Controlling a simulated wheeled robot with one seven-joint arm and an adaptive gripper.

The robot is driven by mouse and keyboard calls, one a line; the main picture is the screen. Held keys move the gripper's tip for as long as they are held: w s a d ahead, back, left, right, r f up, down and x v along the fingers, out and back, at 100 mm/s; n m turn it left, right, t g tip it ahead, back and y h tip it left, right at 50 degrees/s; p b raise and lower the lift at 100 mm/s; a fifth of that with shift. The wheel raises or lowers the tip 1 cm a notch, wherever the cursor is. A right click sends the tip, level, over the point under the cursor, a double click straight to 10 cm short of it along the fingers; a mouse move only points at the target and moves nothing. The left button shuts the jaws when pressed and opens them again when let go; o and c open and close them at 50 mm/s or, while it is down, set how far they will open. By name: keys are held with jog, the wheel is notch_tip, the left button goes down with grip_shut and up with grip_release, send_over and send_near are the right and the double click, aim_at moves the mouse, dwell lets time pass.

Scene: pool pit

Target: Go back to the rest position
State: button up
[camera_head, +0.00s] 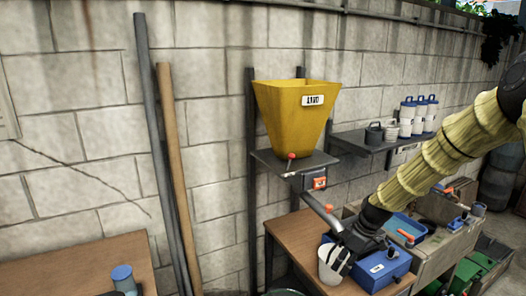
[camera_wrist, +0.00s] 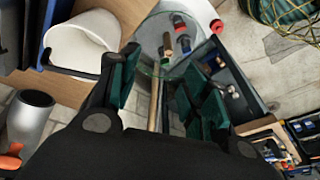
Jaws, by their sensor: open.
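My gripper (camera_head: 342,256) is at the end of my straw-coloured arm, which reaches in from the right over the wooden table. In the wrist view my gripper (camera_wrist: 165,78) shows its two dark green finger pads spread apart, with nothing held between them. A white cup (camera_head: 328,268) is close beside the fingers and partly hidden by them. In the wrist view the white cup (camera_wrist: 75,45) lies outside the left finger; I cannot tell whether they touch.
A blue box (camera_head: 385,270) stands right of the gripper. A yellow hopper (camera_head: 297,112) sits on a wall shelf above the table, with an outlet pipe (camera_head: 322,212) sloping down near the gripper. Blue trays (camera_head: 406,228) and crates fill the right. A clear round container (camera_wrist: 160,55) shows beyond the fingers.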

jog(key=s+a+f+m+h, duration=0.25)
jog(key=s+f+m, duration=0.35)
jog(key=s+f, duration=1.5)
jog(key=s+f+m, duration=0.2)
jog(key=s+f, duration=0.1)
jog(key=s, duration=0.9)
jog(key=s+f+m+g, duration=0.1)
jog(key=s+f+m, duration=0.2)
jog(key=s, duration=1)
jog(key=shift+a+f+h, duration=0.35)
jog(key=shift+a+f, duration=0.05)
jog(key=shift+f, duration=0.35)
jog(key=shift+s, duration=0.1)
